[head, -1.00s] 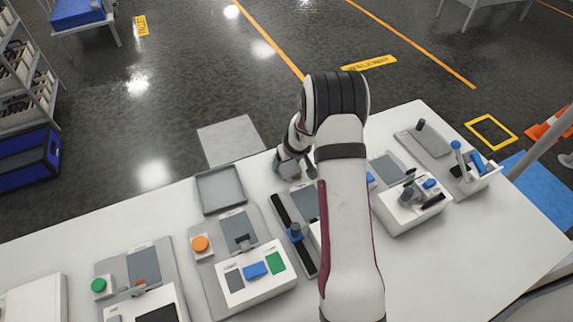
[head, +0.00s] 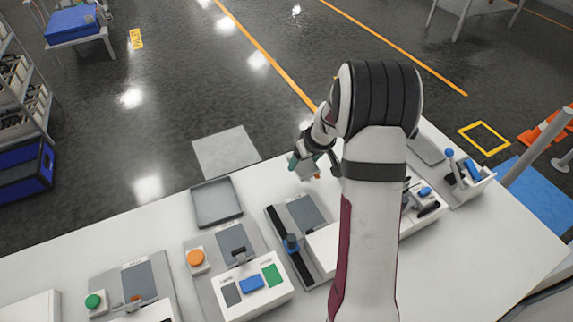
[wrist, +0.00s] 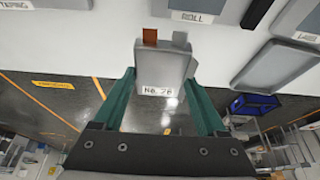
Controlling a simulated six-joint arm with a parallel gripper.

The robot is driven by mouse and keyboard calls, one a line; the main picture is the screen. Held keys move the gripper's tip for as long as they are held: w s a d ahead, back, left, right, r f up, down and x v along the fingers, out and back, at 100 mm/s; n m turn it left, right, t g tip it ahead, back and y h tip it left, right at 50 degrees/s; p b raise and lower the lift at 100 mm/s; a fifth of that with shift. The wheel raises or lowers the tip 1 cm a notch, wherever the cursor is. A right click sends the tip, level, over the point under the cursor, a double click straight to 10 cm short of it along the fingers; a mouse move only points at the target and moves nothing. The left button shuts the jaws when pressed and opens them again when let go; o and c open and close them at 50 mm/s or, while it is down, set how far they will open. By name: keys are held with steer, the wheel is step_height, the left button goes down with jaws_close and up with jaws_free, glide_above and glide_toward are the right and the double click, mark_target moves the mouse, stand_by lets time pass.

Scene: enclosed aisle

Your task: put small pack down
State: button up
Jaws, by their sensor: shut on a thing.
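The small pack (wrist: 170,72) is a grey box with a white label, printed roughly "No. 28", and an orange-brown patch at one end. In the wrist view it sits between the two green fingers of my gripper (wrist: 162,80), which is shut on it. In the head view my gripper (head: 306,165) hangs by the table's far edge, left of my arm. There only a small orange bit of the pack (head: 317,177) shows below the fingers. It appears to be held above the white table (head: 262,185).
An empty grey tray (head: 216,203) lies left of my gripper; a tray also shows at right in the wrist view (wrist: 268,64). White table is bare between tray and gripper.

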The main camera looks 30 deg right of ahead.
steer(key=s+d+r, duration=0.1)
steer(key=s+r, duration=0.1)
steer(key=s, duration=0.7)
steer(key=s+d+r, duration=0.2)
steer(key=s+r, duration=0.1)
steer(key=s, duration=0.6)
glide_above(304, 211)
steer(key=s, duration=0.1)
step_height(304, 211, down, 8)
steer(key=shift+a+r, duration=0.1)
steer(key=shift+r, duration=0.1)
steer(key=shift+s+f, duration=0.15)
steer(key=shift+f, duration=1.7)
steer(key=shift+f, duration=0.2)
steer(key=o, duration=1.4)
steer(key=shift+o, duration=0.2)
steer(key=shift+r, duration=0.1)
